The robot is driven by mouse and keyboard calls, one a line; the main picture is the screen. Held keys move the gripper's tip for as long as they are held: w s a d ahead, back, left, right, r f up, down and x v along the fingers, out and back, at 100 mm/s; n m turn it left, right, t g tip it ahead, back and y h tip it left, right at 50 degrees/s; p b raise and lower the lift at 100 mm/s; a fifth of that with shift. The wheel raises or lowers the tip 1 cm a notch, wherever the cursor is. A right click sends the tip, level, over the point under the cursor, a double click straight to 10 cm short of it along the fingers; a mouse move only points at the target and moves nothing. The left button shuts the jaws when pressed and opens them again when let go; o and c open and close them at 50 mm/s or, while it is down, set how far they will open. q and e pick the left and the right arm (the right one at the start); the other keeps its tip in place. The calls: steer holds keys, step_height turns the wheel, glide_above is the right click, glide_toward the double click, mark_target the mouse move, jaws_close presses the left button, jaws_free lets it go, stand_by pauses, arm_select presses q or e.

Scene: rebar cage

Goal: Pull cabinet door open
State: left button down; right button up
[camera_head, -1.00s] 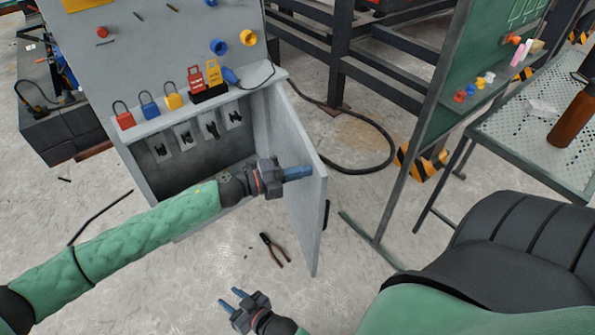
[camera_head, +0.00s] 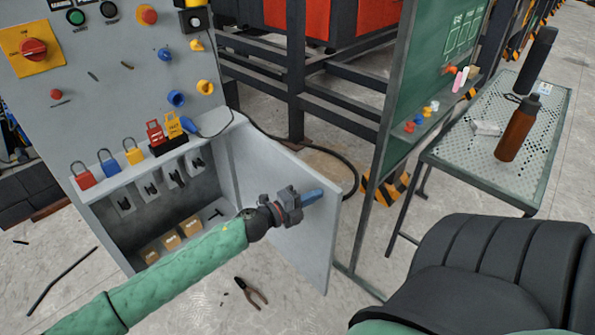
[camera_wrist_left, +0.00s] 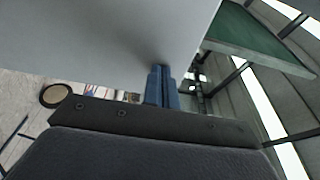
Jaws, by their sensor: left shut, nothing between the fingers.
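The grey cabinet (camera_head: 190,212) stands at the left in the head view with its interior exposed. Its door (camera_head: 278,238) stands swung open on the right-hand side. My left gripper (camera_head: 312,197) is shut and empty, its blue fingers at the door's inner face near the free edge. In the left wrist view the closed fingers (camera_wrist_left: 162,86) reach the pale door panel (camera_wrist_left: 110,40); firm contact cannot be told. The door's handle is hidden. My right gripper is out of view.
Padlocks (camera_head: 108,162) line the ledge above the opening. Small boxes (camera_head: 170,240) lie inside. Pliers (camera_head: 251,292) lie on the floor. A green board (camera_head: 440,60) and a perforated table (camera_head: 545,140) stand right.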

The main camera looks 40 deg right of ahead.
arm_select(q)
steer(key=shift+s+d, duration=0.2)
steer(key=shift+d, duration=1.75)
glide_toward(324, 190)
steer(key=d, duration=0.1)
steer(key=d+f, duration=0.1)
steer(key=shift+w+d, duration=0.1)
steer(key=shift+d, duration=0.3)
